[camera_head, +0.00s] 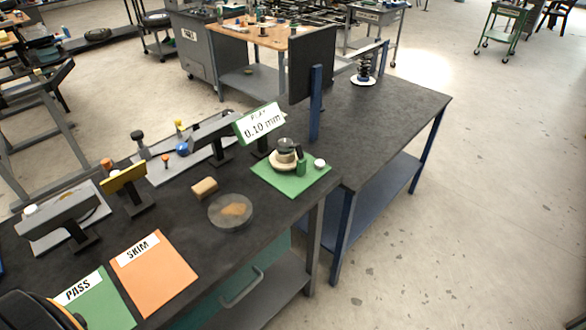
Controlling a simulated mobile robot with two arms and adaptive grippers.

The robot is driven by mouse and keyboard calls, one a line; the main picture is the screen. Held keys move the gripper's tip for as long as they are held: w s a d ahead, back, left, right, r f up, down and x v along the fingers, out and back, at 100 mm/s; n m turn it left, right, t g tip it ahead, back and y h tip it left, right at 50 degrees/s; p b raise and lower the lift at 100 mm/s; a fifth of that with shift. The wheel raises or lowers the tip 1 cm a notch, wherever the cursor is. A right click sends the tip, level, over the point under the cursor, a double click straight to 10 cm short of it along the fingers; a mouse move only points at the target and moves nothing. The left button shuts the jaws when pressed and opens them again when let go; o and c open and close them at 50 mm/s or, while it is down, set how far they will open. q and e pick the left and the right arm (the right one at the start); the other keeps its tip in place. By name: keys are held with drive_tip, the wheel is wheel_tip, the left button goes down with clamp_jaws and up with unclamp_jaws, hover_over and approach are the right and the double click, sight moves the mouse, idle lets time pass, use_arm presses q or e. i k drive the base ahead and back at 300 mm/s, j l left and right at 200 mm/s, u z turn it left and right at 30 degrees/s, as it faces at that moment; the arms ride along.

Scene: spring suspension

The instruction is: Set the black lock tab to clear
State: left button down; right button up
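I cannot make out for sure which part is the black lock tab. A small post with a black knob (138,137) stands at the back left of the near bench. A fixture with a grey bar (60,218) and one with a yellow block (124,178) stand on the left of the bench. Neither gripper can be recognised in this view.
A green PASS card (103,308) and orange SKIM card (165,278) lie at the front. Behind them are a round dish (230,212), a tan block (204,188) and a 0.10 mm sign (259,123). The dark table (400,108) at right is mostly bare, with a dark upright panel (312,65).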

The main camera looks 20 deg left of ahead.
sight(298, 148)
drive_tip(key=u, duration=1.35)
drive_tip(key=j+u, duration=0.25)
drive_tip(key=j, duration=0.55)
drive_tip(key=i+j, duration=0.15)
drive_tip(key=j, duration=0.4)
